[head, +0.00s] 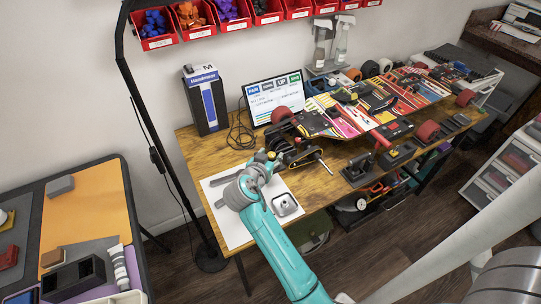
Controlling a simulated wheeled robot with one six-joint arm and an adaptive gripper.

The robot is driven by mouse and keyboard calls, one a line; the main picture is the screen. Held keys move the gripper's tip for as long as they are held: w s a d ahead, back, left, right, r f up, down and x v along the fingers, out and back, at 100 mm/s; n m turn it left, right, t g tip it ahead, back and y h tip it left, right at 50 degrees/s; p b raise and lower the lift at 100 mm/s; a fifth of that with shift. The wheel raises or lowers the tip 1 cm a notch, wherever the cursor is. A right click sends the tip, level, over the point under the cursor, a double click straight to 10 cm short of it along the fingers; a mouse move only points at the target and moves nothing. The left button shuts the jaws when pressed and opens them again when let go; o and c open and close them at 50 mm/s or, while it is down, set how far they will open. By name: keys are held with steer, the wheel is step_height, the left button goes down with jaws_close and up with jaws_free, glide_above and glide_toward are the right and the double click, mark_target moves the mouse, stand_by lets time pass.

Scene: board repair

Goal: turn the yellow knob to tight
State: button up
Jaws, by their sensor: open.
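A small yellow spot (271,155), possibly the yellow knob, shows right at the end of my arm, in front of the board's near left end. It is too small to tell how far it is turned. My gripper (294,157) is dark and open, over the wooden table beside the board's left end. My wrist partly covers this spot, and I cannot tell whether the fingers are around the knob or touching it. The colourful striped board (345,112) with red wheels lies along the table to the right.
A white sheet with a small grey tray (284,204) lies below my arm. A screen (274,100) and a blue-black box (206,100) stand behind. Black holders (358,171) stand on the front edge. A black lamp pole (160,120) rises at left.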

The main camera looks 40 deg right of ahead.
steer(key=shift+w+d+f, duration=0.1)
steer(key=shift+d+f, duration=0.05)
steer(key=shift+d, duration=0.1)
jaws_close()
steer(key=shift+n+t+y, duration=0.4)
steer(key=shift+n+t, duration=0.1)
steer(key=shift+n, duration=0.3)
jaws_free()
steer(key=v, duration=1.2)
steer(key=shift+s, duration=0.25)
